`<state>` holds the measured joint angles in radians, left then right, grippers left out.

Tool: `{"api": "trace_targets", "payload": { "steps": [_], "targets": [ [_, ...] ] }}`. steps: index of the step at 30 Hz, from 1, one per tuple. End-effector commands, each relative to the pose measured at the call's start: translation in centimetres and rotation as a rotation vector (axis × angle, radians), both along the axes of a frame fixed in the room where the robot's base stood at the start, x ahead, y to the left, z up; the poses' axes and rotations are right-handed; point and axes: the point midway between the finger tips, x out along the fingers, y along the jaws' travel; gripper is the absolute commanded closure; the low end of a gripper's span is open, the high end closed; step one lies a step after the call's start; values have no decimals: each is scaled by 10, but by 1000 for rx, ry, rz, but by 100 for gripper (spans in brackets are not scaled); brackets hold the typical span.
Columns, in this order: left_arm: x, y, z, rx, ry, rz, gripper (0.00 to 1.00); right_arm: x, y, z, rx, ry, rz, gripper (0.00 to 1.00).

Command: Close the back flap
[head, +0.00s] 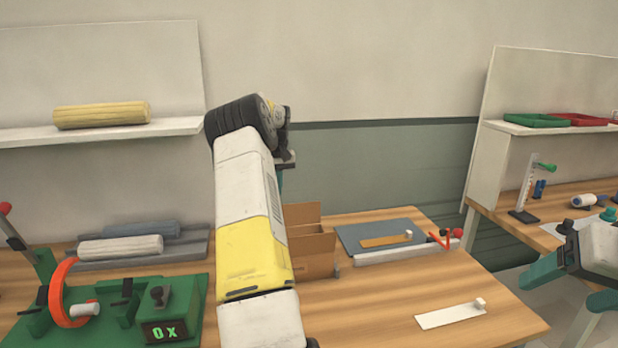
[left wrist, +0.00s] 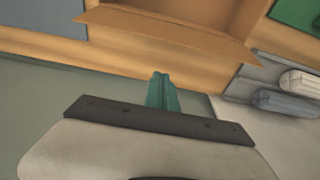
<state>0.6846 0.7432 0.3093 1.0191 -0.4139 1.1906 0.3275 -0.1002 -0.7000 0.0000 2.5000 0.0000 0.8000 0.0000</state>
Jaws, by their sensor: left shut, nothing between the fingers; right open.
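A brown cardboard box (head: 316,262) stands on the wooden table, its left part hidden behind my left arm. A raised panel, which looks like the back flap (head: 305,213), shows at its far side. In the left wrist view the box's open inside is at the top, and a flap (left wrist: 165,30) sticks outward toward my left gripper (left wrist: 160,76). That gripper is shut and empty, just short of the flap's edge, with no clear contact. In the head view it is mostly hidden behind my arm. My right gripper (head: 560,300) is open and empty at the right edge, away from the box.
A green fixture with an orange ring (head: 66,293) stands left of my arm. Grey and white rolls (head: 120,246) lie on a tray behind it. A grey-blue plate (head: 380,236) and a white strip (head: 450,315) lie right of the box.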

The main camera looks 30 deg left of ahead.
Motion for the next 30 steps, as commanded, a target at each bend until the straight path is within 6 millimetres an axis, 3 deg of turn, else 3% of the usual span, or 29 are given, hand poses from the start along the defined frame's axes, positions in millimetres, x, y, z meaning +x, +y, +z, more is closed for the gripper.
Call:
{"api": "trace_targets", "payload": {
  "steps": [5,15,30],
  "targets": [
    [3,3,-37,-2,1,0,100,0,0,0,0,0,0,25],
    [-23,-20,-26,0,-1,-1,100,0,0,0,0,0,0,25],
    [-26,-23,-26,3,-3,-1,100,0,0,0,0,0,0,25]
  ]
}}
